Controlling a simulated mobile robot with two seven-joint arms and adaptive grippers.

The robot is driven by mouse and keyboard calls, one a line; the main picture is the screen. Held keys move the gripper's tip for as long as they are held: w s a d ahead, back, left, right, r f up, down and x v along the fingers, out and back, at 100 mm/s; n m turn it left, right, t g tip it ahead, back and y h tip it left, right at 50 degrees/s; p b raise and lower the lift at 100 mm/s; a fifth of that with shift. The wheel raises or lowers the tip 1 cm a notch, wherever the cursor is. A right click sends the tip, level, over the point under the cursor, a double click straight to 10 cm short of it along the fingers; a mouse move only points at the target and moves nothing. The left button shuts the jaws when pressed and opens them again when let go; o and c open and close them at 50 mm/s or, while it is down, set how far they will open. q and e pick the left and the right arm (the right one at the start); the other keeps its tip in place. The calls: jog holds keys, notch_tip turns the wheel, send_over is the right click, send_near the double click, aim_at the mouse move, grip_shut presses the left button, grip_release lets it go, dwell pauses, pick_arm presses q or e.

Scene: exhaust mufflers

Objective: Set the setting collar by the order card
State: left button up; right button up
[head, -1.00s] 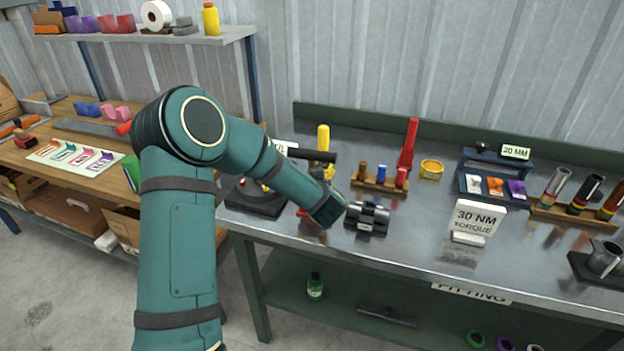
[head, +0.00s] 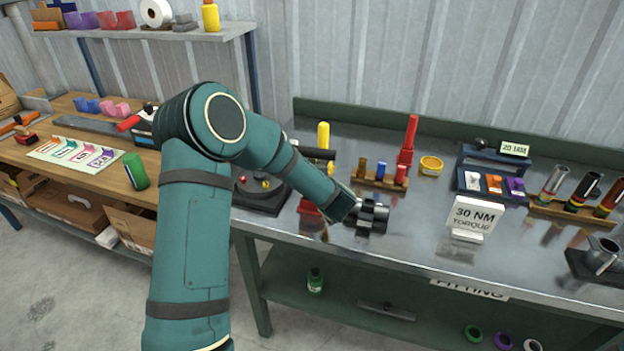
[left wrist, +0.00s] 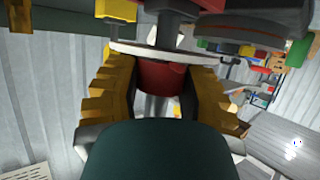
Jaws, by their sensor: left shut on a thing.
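A white card reading "30 NM TORQUE" (head: 475,217) stands upright on the steel bench. A smaller card reading what looks like "20 NM" (head: 515,149) sits on a dark blue rack. In the left wrist view, the yellow-orange fingers of my left gripper (left wrist: 155,92) are closed around a red round part (left wrist: 160,76), just below a pale flat disc (left wrist: 160,52). Whether this red part is the setting collar, I cannot tell. My right gripper is not in view.
Behind are a wooden peg block (head: 380,181), a red upright tool (head: 408,142) and a yellow ring (head: 431,165). Bare steel lies around the 30 NM card.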

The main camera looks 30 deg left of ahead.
pick_arm(q)
jog(key=o, duration=1.2)
jog(key=shift+f, duration=0.1)
jog(key=v, duration=1.2)
